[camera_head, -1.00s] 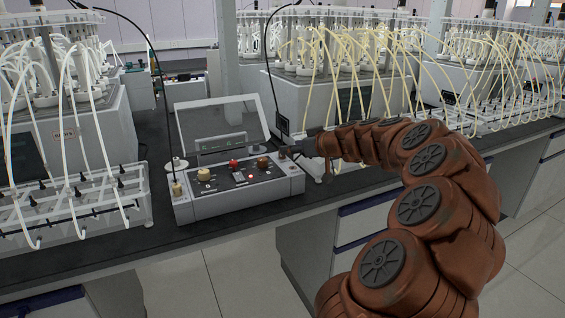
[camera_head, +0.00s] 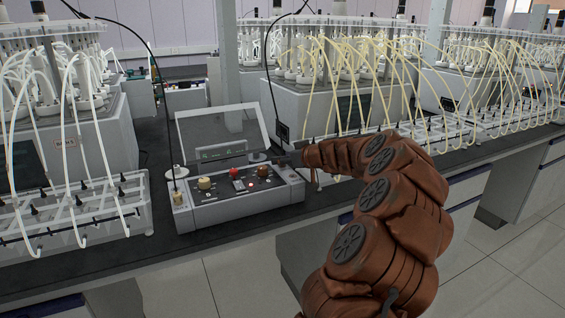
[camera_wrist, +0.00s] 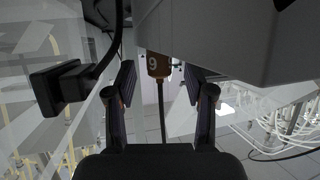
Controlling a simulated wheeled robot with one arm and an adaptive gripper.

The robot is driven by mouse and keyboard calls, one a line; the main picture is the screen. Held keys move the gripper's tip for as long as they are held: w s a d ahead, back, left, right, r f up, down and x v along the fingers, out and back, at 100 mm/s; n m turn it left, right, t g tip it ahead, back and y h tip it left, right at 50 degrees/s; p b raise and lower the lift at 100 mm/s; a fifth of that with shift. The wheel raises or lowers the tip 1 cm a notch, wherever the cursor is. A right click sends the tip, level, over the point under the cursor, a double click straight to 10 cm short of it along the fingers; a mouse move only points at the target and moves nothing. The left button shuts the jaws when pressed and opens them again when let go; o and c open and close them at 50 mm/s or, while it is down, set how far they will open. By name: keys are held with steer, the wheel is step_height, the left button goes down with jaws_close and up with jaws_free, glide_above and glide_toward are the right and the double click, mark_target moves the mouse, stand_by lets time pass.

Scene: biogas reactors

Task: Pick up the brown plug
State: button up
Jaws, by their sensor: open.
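In the wrist view, the brown plug (camera_wrist: 158,66) has a pale "9" on it and sits at the upper middle, with a dark cable running down from it. My gripper (camera_wrist: 160,80) is open, with one finger on each side of the plug and visible gaps between. In the head view, my gripper (camera_head: 292,158) is at the right rear of the grey control box (camera_head: 235,209). The plug cannot be made out there. A brown knob (camera_head: 263,171) is on the box's panel.
The box has a raised clear lid (camera_head: 222,126). A black plug with a cable (camera_wrist: 60,86) is left of my gripper in the wrist view. A pale block (camera_wrist: 215,35) is close at upper right. Tube racks (camera_head: 85,208) stand on both sides.

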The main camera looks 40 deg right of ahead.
steer(key=shift+c, duration=0.4)
jaws_close()
